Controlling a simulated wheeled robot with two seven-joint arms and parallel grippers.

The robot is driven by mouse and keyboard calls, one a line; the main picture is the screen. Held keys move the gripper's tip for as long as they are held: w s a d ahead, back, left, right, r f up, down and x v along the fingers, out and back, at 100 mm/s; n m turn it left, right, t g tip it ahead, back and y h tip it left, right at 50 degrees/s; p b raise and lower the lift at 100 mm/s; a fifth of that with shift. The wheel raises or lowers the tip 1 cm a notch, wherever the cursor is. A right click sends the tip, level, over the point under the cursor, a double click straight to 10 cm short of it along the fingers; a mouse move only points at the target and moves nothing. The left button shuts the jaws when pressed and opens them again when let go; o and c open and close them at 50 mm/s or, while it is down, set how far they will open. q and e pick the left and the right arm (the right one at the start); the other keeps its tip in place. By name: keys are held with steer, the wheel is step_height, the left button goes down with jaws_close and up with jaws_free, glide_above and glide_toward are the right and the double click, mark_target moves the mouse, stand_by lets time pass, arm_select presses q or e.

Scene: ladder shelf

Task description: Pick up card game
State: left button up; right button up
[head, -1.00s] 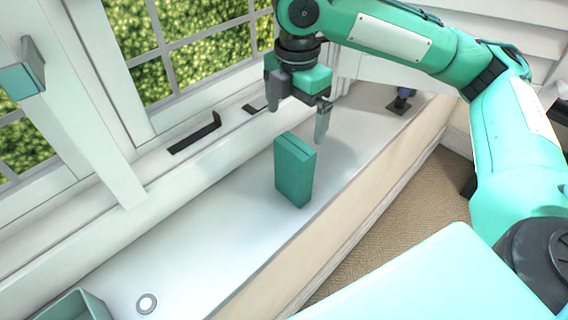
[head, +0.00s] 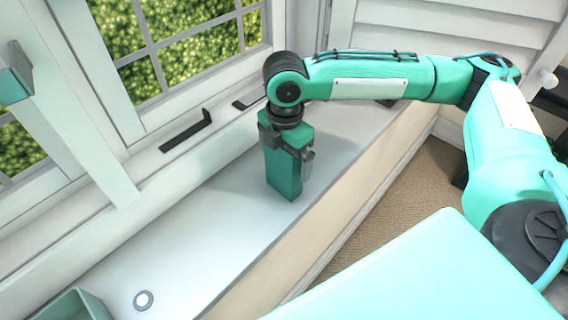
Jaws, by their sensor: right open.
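The card game, a green upright box (head: 284,178), stands on the white window sill in the middle of the head view. My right gripper (head: 287,151) is directly above and around its upper part, with its fingers pointing down on either side of the box. The jaws are open. The top of the box is hidden by the gripper. Part of my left gripper (head: 14,75) shows at the left edge, and its fingertips are not clear.
The white sill (head: 215,215) has free room in front of the box. A black window handle (head: 187,133) lies behind, along the window frame.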

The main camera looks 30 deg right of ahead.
steer(key=shift+c, duration=0.4)
steer(key=c, duration=1)
steer(key=shift+r, duration=0.1)
steer(key=shift+c, duration=0.2)
